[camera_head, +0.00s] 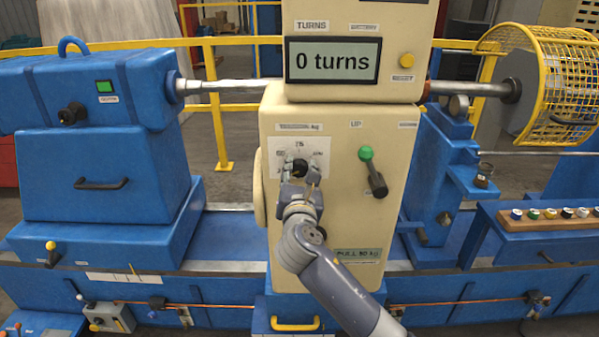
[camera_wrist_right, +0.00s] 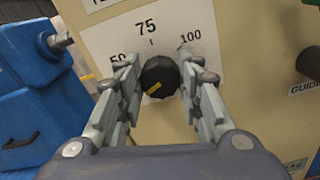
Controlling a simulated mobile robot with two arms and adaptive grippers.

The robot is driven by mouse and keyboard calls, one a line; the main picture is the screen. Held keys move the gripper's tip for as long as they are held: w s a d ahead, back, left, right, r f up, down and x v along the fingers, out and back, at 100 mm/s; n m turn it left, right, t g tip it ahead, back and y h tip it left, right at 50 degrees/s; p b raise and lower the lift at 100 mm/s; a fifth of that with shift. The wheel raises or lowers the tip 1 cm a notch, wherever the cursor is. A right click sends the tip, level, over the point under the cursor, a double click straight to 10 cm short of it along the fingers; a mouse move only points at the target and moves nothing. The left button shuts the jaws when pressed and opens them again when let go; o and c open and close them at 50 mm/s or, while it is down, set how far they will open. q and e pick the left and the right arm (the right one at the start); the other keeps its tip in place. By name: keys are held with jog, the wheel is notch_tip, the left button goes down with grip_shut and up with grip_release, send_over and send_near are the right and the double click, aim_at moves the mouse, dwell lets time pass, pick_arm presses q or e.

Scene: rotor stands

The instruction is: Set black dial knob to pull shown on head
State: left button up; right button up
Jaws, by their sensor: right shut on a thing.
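The black dial knob (camera_head: 299,168) sits on a white scale plate on the front of the cream head (camera_head: 335,225). In the right wrist view the knob (camera_wrist_right: 160,75) carries a yellow mark on its lower left, pointing down-left, below the 50. The scale shows 50, 75 at the top and 100. A small plate (camera_head: 358,254) low on the head reads "PULL 50 kg". My right gripper (camera_head: 300,177) is shut on the knob, one finger on each side. Its fingers also show in the right wrist view (camera_wrist_right: 159,84). My left gripper is not in view.
A lever with a green knob (camera_head: 366,153) and black handle (camera_head: 377,183) stands right of the dial. Above, a display (camera_head: 333,60) reads "0 turns", with a yellow button (camera_head: 407,60) beside it. A yellow cage (camera_head: 560,85) is at right.

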jog(key=m, duration=0.5)
jog(key=shift+f, duration=0.15)
jog(key=m+b, duration=0.1)
jog(key=m, duration=0.4)
jog(key=shift+d+m+b, duration=0.1)
jog(key=shift+m+b, duration=0.2)
jog(key=shift+b, duration=0.05)
jog(key=o, duration=1.1)
jog(key=shift+c, duration=0.2)
jog(key=s, duration=1.2)
